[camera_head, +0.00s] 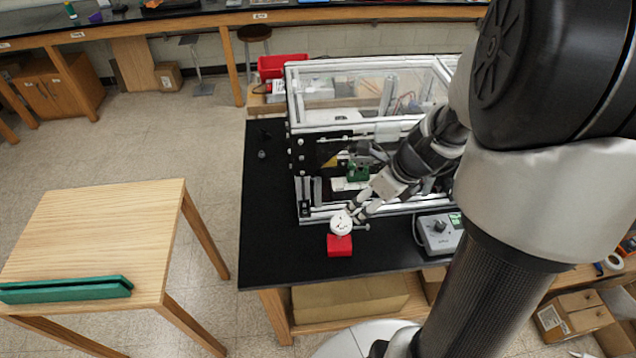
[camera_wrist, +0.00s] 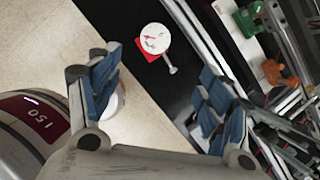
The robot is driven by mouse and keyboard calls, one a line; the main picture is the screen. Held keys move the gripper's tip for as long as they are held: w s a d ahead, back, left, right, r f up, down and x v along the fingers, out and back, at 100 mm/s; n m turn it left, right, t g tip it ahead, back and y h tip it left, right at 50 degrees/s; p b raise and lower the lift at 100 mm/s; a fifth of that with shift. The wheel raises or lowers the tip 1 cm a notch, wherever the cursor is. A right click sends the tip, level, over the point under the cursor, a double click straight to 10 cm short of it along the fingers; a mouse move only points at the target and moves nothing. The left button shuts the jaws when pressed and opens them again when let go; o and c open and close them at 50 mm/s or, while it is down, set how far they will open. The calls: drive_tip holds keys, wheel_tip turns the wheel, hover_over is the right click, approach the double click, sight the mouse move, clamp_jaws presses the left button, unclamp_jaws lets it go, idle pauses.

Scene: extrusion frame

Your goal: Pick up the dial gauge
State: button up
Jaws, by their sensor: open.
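The dial gauge has a round white face (camera_head: 341,223) and stands at a red block (camera_head: 339,245) on the black bench top, in front of the metal frame. In the wrist view its white face with red marks (camera_wrist: 155,38) and a short grey stem show beyond the fingers, with part of the red block (camera_wrist: 146,54) behind it. My gripper (camera_head: 359,209) is close to the gauge in the head view. In the wrist view my gripper (camera_wrist: 160,95) has its blue-padded fingers wide apart, with nothing between them.
The extrusion frame (camera_head: 305,216) with clear panels stands right behind the gauge. A grey control box (camera_head: 438,234) sits to the right on the black bench (camera_head: 270,240). A wooden table (camera_head: 95,225) with a green bar (camera_head: 66,290) stands at left. The bench front left is clear.

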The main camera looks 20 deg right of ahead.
sight(342, 224)
drive_tip(key=b+x, duration=0.5)
drive_tip(key=x, duration=0.6)
drive_tip(key=shift+w+a+f, duration=0.1)
drive_tip(key=shift+a+f, duration=0.1)
drive_tip(key=shift+f, duration=0.15)
drive_tip(key=f+b, duration=0.2)
drive_tip(key=a+f+b, duration=0.1)
drive_tip(key=f, duration=0.1)
drive_tip(key=shift+w+a+f, duration=0.1)
drive_tip(key=shift+w, duration=0.2)
drive_tip(key=shift+w+f, duration=0.25)
drive_tip(key=shift+f, duration=0.2)
drive_tip(key=shift+r, duration=0.1)
drive_tip(key=shift+c, duration=0.3)
drive_tip(key=shift+a, duration=0.1)
clamp_jaws()
